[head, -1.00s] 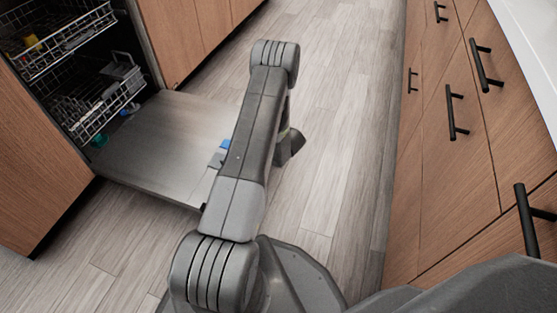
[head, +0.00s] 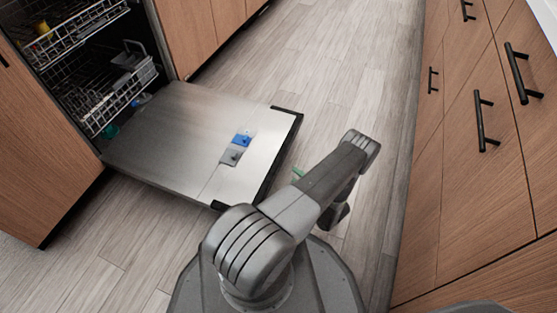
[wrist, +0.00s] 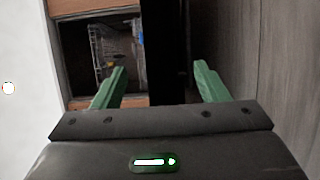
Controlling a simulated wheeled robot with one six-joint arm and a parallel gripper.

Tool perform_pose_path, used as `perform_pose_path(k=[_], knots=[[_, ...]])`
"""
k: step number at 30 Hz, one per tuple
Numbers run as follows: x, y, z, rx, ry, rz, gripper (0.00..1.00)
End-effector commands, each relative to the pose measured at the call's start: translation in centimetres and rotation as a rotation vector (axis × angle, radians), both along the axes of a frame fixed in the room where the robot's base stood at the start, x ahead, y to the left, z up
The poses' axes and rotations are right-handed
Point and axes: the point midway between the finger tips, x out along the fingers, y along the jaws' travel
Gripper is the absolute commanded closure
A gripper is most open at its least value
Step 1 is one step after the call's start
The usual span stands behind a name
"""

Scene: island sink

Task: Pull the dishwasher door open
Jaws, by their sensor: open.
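The dishwasher door (head: 185,130) is swung down and lies about flat, low above the floor, with its steel inner face up and a dark outer edge (head: 283,150). The open dishwasher cavity also shows in the wrist view (wrist: 112,45). My gripper (wrist: 160,82) is open, its two green fingers wide apart. In the head view only a bit of green finger (head: 299,174) shows beside my arm, just right of the door's outer edge. A dark band stands between the fingers in the wrist view; I cannot tell whether they touch it.
Two wire racks (head: 110,90) with dishes sit inside the dishwasher. Wooden drawers with black bar handles (head: 480,120) stand on the right. The floor (head: 340,75) between the two cabinet rows is clear.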

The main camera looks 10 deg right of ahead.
Motion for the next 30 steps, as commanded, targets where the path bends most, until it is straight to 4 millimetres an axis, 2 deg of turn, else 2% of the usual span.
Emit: perform_pose_path(k=[21, 30], knots=[[9.5, 6.3, -0.2, -0.002, 0.002, 0.003, 0.33], [10.8, 7.1, 0.0, -0.001, 0.003, -0.001, 0.33]])
